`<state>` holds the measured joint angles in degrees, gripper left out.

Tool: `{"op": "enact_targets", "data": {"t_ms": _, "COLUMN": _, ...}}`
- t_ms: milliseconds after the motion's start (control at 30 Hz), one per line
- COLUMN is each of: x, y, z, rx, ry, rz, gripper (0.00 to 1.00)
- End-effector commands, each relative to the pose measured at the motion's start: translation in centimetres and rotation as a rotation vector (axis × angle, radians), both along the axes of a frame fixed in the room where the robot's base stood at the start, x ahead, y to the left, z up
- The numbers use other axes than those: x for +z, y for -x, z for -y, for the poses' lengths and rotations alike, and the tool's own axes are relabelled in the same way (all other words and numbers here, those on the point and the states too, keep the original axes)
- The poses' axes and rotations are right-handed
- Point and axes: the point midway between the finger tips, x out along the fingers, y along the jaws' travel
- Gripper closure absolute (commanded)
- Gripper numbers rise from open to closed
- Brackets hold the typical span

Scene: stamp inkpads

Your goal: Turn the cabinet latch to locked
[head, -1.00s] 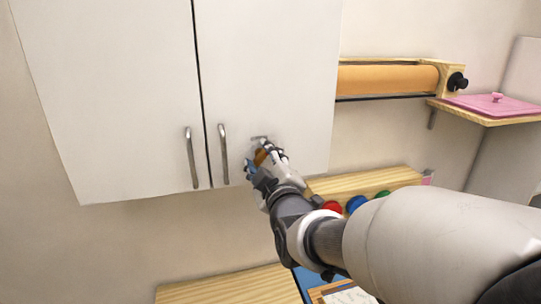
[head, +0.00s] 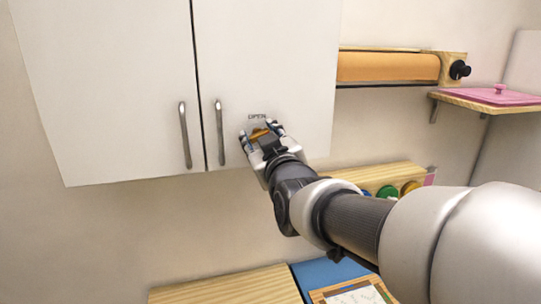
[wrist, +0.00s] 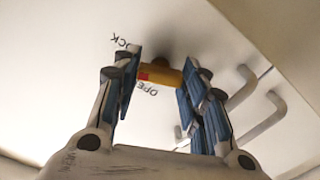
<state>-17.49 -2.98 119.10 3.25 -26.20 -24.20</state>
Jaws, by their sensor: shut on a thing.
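The latch is a small orange-brown bar (head: 260,134) on the lower part of the right white cabinet door (head: 285,60). In the wrist view the latch (wrist: 160,76) shows a red mark near its left end. My gripper (head: 262,130) is at the door with its fingers on either side of the latch, shut on it; the wrist view shows the blue finger pads (wrist: 160,88) at its two ends. The word OPEN (head: 257,117) is printed just above the latch in the head view. A partly hidden LOCK label (wrist: 124,43) shows in the wrist view.
Two vertical metal handles, left (head: 185,135) and right (head: 220,132), stand out left of my gripper. A wooden shelf (head: 370,175) with coloured round things is below right. An orange roll (head: 388,67) and a pink lid (head: 490,96) are farther right.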

Motion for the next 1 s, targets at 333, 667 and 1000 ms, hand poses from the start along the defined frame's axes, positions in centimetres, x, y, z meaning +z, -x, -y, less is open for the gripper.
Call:
{"op": "enact_targets", "data": {"t_ms": 333, "x": -0.29, "y": 0.00, "z": 0.00, "rx": 0.000, "ry": -0.245, "rz": -0.069, "gripper": 0.84}}
{"op": "enact_targets", "data": {"t_ms": 667, "x": -0.09, "y": -0.03, "z": -0.01, "rx": 0.000, "ry": -0.357, "rz": -0.103, "gripper": 0.84}}
{"op": "enact_targets", "data": {"t_ms": 1000, "x": 0.02, "y": -0.03, "z": -0.02, "rx": 0.000, "ry": -0.374, "rz": -0.108, "gripper": 0.84}}
